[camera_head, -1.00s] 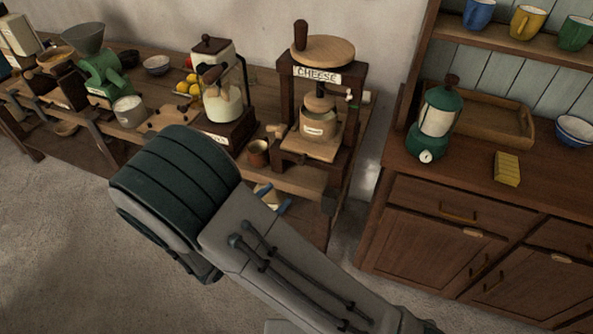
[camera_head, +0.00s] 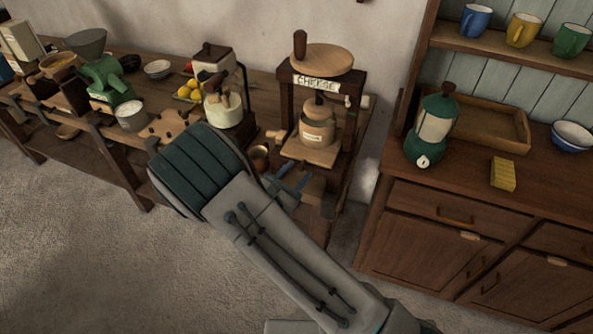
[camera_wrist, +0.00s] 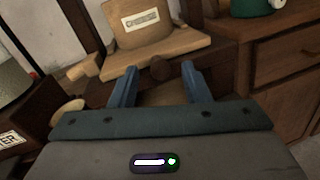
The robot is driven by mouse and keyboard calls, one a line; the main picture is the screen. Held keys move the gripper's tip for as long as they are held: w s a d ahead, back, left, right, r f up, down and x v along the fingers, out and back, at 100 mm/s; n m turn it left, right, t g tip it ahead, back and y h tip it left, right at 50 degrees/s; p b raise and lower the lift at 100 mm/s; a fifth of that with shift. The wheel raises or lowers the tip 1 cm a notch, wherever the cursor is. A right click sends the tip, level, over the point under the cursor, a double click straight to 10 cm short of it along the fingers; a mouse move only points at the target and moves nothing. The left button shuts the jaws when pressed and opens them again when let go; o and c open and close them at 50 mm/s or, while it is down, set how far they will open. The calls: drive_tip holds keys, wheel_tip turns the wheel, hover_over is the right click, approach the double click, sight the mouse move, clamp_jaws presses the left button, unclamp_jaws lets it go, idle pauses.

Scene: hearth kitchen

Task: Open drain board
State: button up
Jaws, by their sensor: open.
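The cheese press (camera_head: 325,85) stands at the right end of the bench, with a "CHEESE" label under its round wooden top. Its pale wooden board (camera_head: 310,152), which looks like the drain board, lies flat under the round mould (camera_head: 317,125). In the wrist view the board (camera_wrist: 155,52) spans the frame above my fingers, with the labelled mould (camera_wrist: 138,18) on it. A dark round knob (camera_wrist: 190,72) shows just below the board's front edge. My gripper (camera_wrist: 163,82) is open and empty, its blue fingers below the board. In the head view my gripper (camera_head: 290,185) is partly hidden by my arm.
A glass-jar churn (camera_head: 222,100) and green grinder (camera_head: 108,82) stand farther left. The cabinet (camera_head: 430,235) on the right carries a green lantern-like device (camera_head: 433,130) and yellow block (camera_head: 503,174). Floor is clear at lower left.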

drive_tip(key=shift+w+d, duration=0.15)
drive_tip(key=shift+w, duration=0.1)
clamp_jaws()
drive_tip(key=s+d+v, duration=0.1)
drive_tip(key=d+v, duration=0.1)
drive_tip(key=v, duration=1.1)
drive_tip(key=shift+s+b, duration=0.2)
drive_tip(key=shift+b, duration=0.2)
unclamp_jaws()
